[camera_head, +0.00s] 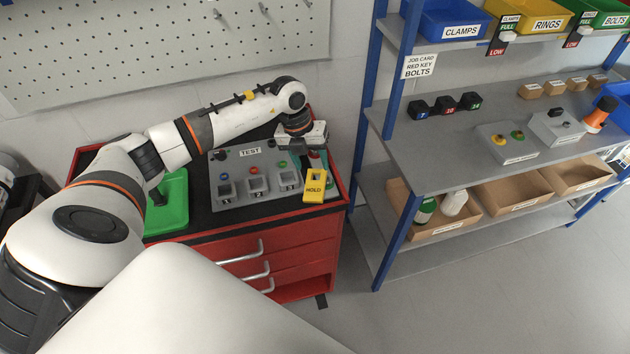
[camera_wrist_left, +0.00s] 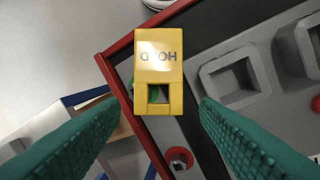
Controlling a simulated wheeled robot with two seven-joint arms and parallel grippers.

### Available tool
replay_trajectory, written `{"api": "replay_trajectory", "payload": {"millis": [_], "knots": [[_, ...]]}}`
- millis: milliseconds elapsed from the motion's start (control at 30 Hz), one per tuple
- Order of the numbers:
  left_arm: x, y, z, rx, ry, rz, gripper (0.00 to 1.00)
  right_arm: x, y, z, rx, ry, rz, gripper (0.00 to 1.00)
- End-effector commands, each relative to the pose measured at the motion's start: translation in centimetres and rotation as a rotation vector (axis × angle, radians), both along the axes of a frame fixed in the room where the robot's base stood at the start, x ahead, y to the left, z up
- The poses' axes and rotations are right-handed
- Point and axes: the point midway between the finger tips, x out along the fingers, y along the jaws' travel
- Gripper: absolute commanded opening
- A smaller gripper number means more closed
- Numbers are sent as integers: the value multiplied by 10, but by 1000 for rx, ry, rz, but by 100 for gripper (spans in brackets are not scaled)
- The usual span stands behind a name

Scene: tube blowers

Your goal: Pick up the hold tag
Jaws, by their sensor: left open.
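The yellow hold tag (camera_head: 315,189), marked HOLD, is at the right front corner of the red cart's top, beside the grey test panel (camera_head: 232,192). My left gripper (camera_head: 317,165) is over that corner, just behind the tag in the head view. In the left wrist view the hold tag (camera_wrist_left: 158,72) shows upside down with a square opening. It appears ahead of and between the two green fingers of my left gripper (camera_wrist_left: 160,108), which are spread apart and empty. I cannot tell the exact gap to the tag. My right gripper is not in view.
The red cart (camera_head: 255,236) has a raised red rim and drawers. A green tray (camera_head: 168,215) sits at its left. A blue-framed shelf (camera_head: 420,145) with bins and boxes stands to the right, across a floor gap. A pegboard (camera_head: 130,50) is behind.

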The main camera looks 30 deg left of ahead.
Motion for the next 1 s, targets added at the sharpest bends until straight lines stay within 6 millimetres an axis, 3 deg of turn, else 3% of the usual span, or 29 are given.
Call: {"api": "replay_trajectory", "payload": {"millis": [100, 233, 533, 733, 800, 1000], "knots": [[-2, -8, -15, -3, 6, -2, 56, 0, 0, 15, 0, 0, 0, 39], [1, -11, -33, -2, 3, 0, 56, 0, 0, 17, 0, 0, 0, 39], [1, -11, -40, -1, 2, -1, 56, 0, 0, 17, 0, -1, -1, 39], [1, -11, -39, 0, 1, -1, 25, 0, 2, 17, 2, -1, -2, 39], [1, -11, -39, -1, 0, -1, 20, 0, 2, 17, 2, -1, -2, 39], [2, -11, -38, -1, -1, -1, 20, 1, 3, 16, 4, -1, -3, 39]]}}
